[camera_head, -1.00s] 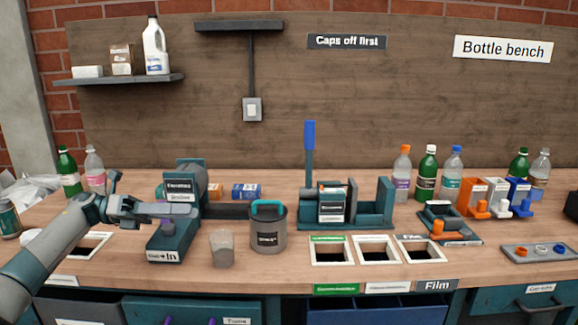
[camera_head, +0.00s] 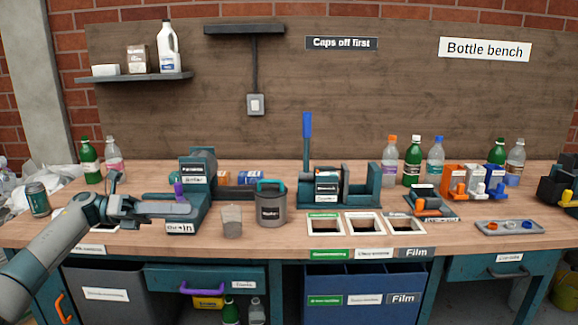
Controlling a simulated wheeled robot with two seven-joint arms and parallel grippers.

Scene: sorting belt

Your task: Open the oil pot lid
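The oil pot is most likely the grey pot (camera_head: 272,211) with a dark label, standing upright on the bench in the middle of the head view. A teal handle (camera_head: 270,184) arches over its top, and the lid looks to be on. My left gripper (camera_head: 188,210) reaches in from the left at bench height. It is to the left of the pot and clear of it, in front of the teal machine. Its finger gap is too unclear to judge. My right gripper is out of view.
A grey cup (camera_head: 232,221) stands just left of the pot. A teal machine (camera_head: 192,185) is behind my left gripper. A teal press with a blue lever (camera_head: 307,135) stands to the right, behind framed openings (camera_head: 325,234). Several bottles stand along the back.

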